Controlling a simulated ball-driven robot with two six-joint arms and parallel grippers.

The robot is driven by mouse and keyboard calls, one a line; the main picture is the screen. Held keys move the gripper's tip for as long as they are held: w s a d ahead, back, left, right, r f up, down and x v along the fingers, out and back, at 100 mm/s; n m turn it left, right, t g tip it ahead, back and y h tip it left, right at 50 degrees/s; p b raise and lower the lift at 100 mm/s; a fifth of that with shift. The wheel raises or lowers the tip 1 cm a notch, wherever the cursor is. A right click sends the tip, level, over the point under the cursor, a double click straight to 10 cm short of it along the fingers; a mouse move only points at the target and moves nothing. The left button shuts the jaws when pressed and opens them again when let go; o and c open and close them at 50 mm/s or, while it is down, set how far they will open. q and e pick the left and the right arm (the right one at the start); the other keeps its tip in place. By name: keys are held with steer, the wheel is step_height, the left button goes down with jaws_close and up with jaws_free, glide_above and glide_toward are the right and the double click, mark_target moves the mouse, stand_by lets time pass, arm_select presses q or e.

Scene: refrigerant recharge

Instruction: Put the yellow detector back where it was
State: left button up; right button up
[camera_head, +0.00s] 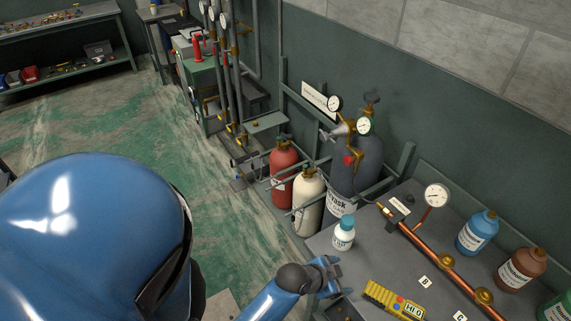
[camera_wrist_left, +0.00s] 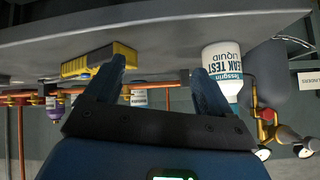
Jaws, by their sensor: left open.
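The yellow detector (camera_head: 393,300) lies on the grey workbench at the bottom right of the head view. It also shows in the upside-down left wrist view (camera_wrist_left: 98,61), beyond one finger. My left gripper (camera_head: 336,277) is open and empty at the bench's near edge, left of the detector and apart from it. In the left wrist view its two fingers (camera_wrist_left: 160,68) stand wide apart with nothing between them. A white leak test bottle (camera_head: 344,233) with a blue cap stands on the bench just beyond the gripper; it also shows in the left wrist view (camera_wrist_left: 222,70). My right gripper is out of view.
A copper pipe (camera_head: 412,237) with a gauge (camera_head: 437,195) and brass fittings runs along the bench. Blue (camera_head: 477,232) and brown (camera_head: 521,269) bottles stand behind it. Red (camera_head: 283,170), cream (camera_head: 307,200) and dark grey (camera_head: 352,175) cylinders stand beyond the bench. The green floor at left is open.

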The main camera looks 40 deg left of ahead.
arm_select(q)
steer(key=s+a+r+n+t+y, duration=0.1)
steer(key=s+a+r+n+t, duration=0.2)
steer(key=s+r, duration=0.4)
steer(key=s+a+r+n+t+y, duration=0.2)
steer(key=s+a+r+n+t, duration=0.1)
steer(key=s+r+t, duration=0.3)
steer(key=s+r+n, duration=0.1)
steer(key=s, duration=0.1)
steer(key=shift+s, duration=0.3)
stand_by(0.5)
